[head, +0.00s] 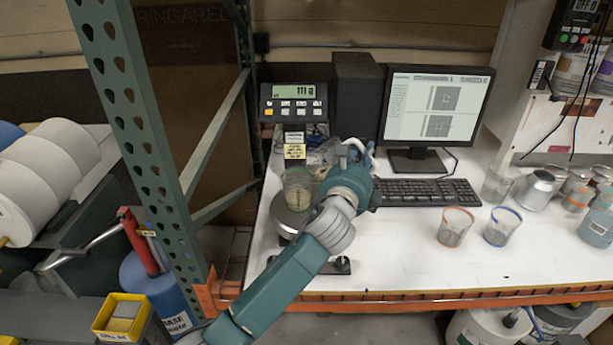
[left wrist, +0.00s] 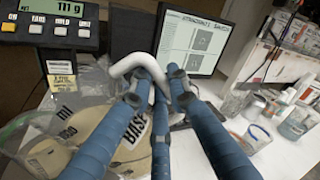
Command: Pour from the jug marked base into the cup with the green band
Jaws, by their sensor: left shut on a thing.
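The cup with the green band (head: 298,188) stands upright on the round scale plate (head: 291,222) and holds some beige contents. The display (head: 293,102) reads 111 g. My left gripper (head: 352,155) is beside the cup, to its right. In the left wrist view its blue fingers (left wrist: 158,92) are shut on the white handle (left wrist: 140,66) of the jug marked base (left wrist: 128,130). The translucent jug holds beige contents. In the head view my gripper hides most of the jug, so its tilt is hard to tell. No stream shows. My right gripper is out of view.
A keyboard (head: 428,192) and monitor (head: 437,107) are right of my gripper. An orange-banded cup (head: 455,226) and a blue-banded cup (head: 501,226) stand on the white bench (head: 400,262). Tins and bottles crowd the far right. A green rack post (head: 140,130) rises at left.

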